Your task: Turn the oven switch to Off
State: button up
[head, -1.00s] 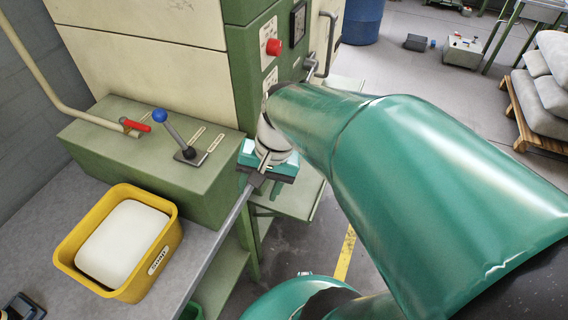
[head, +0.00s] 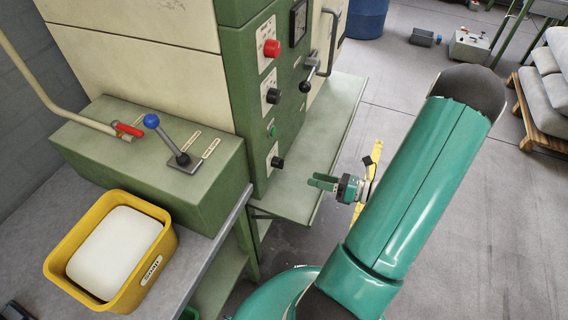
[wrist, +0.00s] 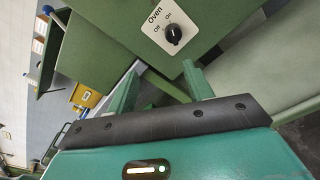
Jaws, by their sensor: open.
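The oven switch (head: 277,162) is a small black knob on a white plate, lowest on the green front panel. In the wrist view the oven switch (wrist: 173,35) shows close, with "Oven", "Off" and "On" printed on its plate; I cannot tell surely which word it points to. My gripper (head: 313,181) is to the right of the switch, apart from it, its green fingers toward the panel. In the wrist view my gripper (wrist: 159,76) is open and empty, its fingers spread below the switch plate.
Above the switch are a red button (head: 271,48), another black knob (head: 273,96) and a black-balled lever (head: 306,85). A green shelf (head: 322,150) juts out beside the panel. A blue-knobbed lever (head: 152,121) and yellow bin (head: 160,262) stand left.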

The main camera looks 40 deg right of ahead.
aim_at(278, 163)
jog(key=w+a+f+m+t+h, duration=0.1)
jog(key=w+a, duration=0.3)
jog(key=w, duration=0.7)
jog(key=shift+w+f+m, duration=0.25)
jog(key=shift+f+m, duration=0.05)
jog(key=shift+m, duration=0.4)
jog(key=shift+a, duration=0.1)
jog(key=c, duration=1)
jog(key=shift+o, duration=0.2)
